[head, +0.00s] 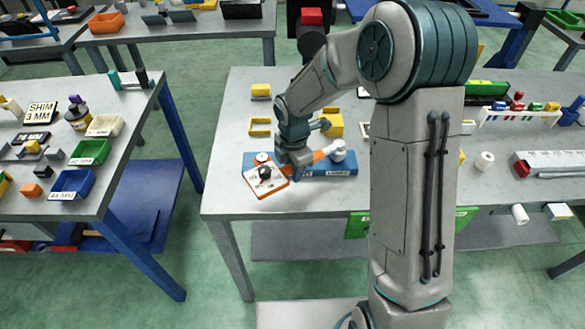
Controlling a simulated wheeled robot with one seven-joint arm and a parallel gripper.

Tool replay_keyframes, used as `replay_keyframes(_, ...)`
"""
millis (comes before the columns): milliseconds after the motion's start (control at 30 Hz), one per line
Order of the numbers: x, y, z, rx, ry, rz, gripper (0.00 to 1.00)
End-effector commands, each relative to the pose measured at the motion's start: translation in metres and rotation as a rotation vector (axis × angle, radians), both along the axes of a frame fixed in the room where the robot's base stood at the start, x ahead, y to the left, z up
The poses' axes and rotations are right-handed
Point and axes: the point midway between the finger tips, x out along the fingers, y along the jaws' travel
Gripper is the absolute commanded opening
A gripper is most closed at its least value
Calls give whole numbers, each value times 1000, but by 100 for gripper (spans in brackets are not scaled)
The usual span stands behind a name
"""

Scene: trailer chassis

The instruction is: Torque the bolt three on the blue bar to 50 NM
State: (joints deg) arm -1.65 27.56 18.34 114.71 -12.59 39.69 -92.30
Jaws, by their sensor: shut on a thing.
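The blue bar (325,176) lies on the middle table near its front edge, with a white label on its right part. My gripper (297,167) is low over the left half of the bar and is shut on an orange-handled tool (323,153). The tool's grey-white end (338,151) is over the right part of the bar. A white plate with an orange border (266,189) lies tilted over the bar's left end, with dark and red knobs on it. My wrist hides part of the bar. The bolts are too small or hidden to tell apart.
Yellow blocks (261,90) and a yellow bracket (260,127) stand behind the bar. The left table (125,130) holds bins and signs. The table's left front corner is clear.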

Motion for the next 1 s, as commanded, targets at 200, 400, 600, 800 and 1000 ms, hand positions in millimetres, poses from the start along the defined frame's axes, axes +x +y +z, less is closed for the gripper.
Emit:
replay_keyframes(200, 0, 0, -3, 1, -2, 0, 0)
replay_keyframes(400, 0, 0, -6, 1, -2, 0, 0)
replay_keyframes(600, 0, 0, -8, 1, -2, 0, 0)
replay_keyframes(800, 0, 0, -8, 1, -1, 0, 0)
replay_keyframes(1000, 0, 0, -8, 1, -1, 0, 0)
